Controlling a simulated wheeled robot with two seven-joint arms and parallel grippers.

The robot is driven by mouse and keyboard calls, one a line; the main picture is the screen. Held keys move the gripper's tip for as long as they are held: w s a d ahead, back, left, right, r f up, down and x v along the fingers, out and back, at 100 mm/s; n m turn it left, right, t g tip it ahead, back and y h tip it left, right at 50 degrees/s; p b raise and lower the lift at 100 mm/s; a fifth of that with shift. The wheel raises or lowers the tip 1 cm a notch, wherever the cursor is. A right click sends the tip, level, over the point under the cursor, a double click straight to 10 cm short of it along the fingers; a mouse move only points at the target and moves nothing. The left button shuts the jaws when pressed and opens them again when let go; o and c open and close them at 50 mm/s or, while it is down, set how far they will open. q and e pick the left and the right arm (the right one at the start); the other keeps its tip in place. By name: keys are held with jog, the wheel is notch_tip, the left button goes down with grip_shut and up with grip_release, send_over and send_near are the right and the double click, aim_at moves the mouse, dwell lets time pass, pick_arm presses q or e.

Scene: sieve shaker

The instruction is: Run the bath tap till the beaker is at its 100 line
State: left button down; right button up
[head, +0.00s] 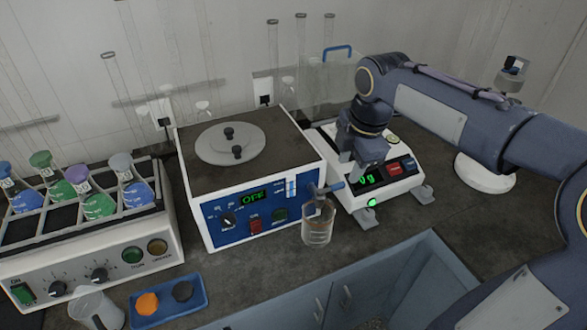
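The bath (252,168) is a white box with a grey round lid and a blue front panel; its display reads OFF. Its tap (328,188), with a blue lever, sits at the right end of the front panel. The glass beaker (318,226) is upright just below the tap. Its lower part looks tinted, but its marks and level are too small to read. My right gripper (367,172) points down over the white balance, a little right of the tap and apart from the beaker. Its fingers are too small and dark to judge. My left gripper is out of view.
A white balance (412,186) with a green display stands right of the bath. A shaker (92,262) with several flasks is at the left. The counter's front edge is close to the beaker.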

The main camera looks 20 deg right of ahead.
aim_at(337, 185)
jog(key=shift+n, duration=0.5)
jog(key=x, duration=0.5)
jog(key=w+x, duration=0.1)
jog(key=x, duration=0.2)
jog(key=shift+a+r, duration=0.1)
jog(key=shift+a, duration=0.1)
jog(key=shift+c, duration=0.5)
grip_shut()
